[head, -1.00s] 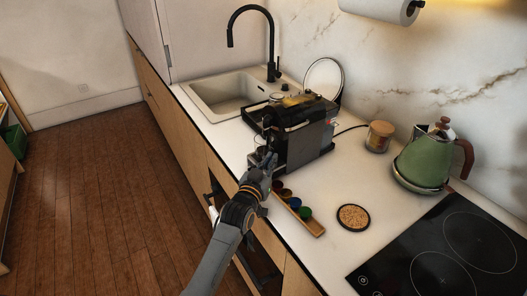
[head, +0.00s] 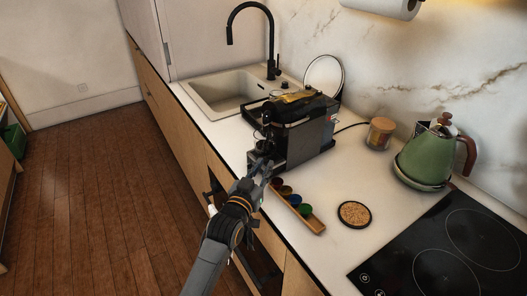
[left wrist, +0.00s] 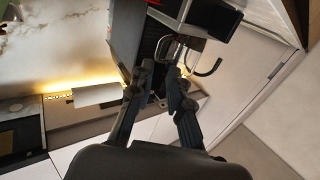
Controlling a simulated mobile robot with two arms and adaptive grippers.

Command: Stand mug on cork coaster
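The round cork coaster (head: 354,214) with a dark rim lies bare on the white counter, left of the hob. My left gripper (head: 262,166) is at the front of the black coffee machine (head: 298,137), above the counter edge. In the left wrist view its two fingers (left wrist: 160,72) are apart with a gap between the tips. Just beyond them is what looks like a shiny mug (left wrist: 188,46) with a thin curved handle, by the machine. I cannot tell whether the fingers touch it. In the head view the mug is hidden or too small to make out. My right gripper is out of view.
A wooden holder (head: 309,221) with several coloured capsules lies between the machine and the coaster. A green kettle (head: 426,158), a lidded jar (head: 380,133) and the black hob (head: 449,250) are to the right. The sink (head: 228,97) is behind.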

